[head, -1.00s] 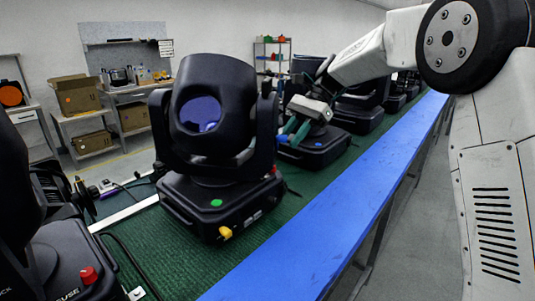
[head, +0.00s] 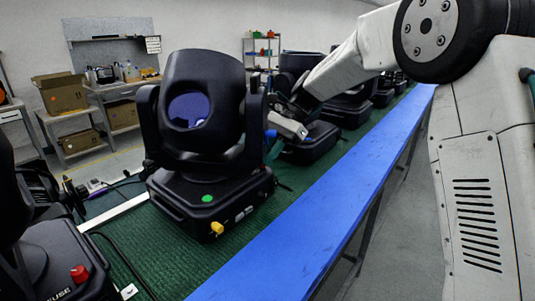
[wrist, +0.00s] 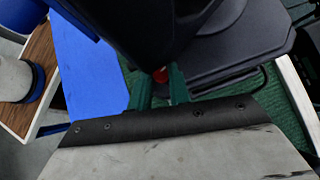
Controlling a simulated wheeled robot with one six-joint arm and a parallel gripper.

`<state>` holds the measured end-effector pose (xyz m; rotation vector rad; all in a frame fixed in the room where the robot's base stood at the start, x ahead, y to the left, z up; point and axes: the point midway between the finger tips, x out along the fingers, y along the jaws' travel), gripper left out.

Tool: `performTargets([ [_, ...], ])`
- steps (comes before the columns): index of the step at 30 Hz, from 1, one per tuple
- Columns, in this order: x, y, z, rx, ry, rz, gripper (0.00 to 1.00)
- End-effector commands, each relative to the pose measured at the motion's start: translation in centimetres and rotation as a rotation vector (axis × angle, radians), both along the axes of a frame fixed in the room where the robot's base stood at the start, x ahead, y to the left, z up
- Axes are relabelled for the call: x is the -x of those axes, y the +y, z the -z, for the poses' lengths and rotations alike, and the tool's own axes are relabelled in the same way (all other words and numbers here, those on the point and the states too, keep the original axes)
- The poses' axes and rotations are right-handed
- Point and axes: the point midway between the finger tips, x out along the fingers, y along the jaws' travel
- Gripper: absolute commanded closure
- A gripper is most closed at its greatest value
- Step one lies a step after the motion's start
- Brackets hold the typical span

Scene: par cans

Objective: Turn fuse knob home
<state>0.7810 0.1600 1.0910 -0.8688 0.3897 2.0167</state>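A red knob (wrist: 160,76) shows in the wrist view, beside a black fixture body. My gripper (wrist: 160,88) has its two green fingertips apart, one on each side of this knob; whether they press on it I cannot tell. In the head view my gripper (head: 270,148) is at the right side of the middle moving-head light (head: 203,105), and its tips are partly hidden. Another red knob (head: 79,274), beside the word FUSE, sits on the near left light (head: 55,255). The middle light has a yellow knob (head: 217,228) and a green dot (head: 207,198) on its base.
The lights stand in a row on a green mat (head: 165,245) with a blue edge (head: 300,240) along its right. More lights (head: 350,105) stand behind my gripper. A black cable lies on the mat at left. Shelves with boxes (head: 60,92) are at the back wall.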

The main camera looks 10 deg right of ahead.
Motion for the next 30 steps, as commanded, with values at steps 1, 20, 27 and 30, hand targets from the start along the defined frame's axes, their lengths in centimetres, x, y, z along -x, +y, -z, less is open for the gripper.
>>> performTargets([
  [1,-0.02,0.01,-0.02,0.0,-0.001,0.001,1.0],
  [20,-0.6,0.45,-0.06,-0.001,-0.002,-0.407,1.0],
  [27,-0.58,0.43,-0.07,-0.001,-0.002,-0.404,0.72],
  [30,-0.58,0.45,-0.07,-0.001,-0.002,-0.403,0.72],
])
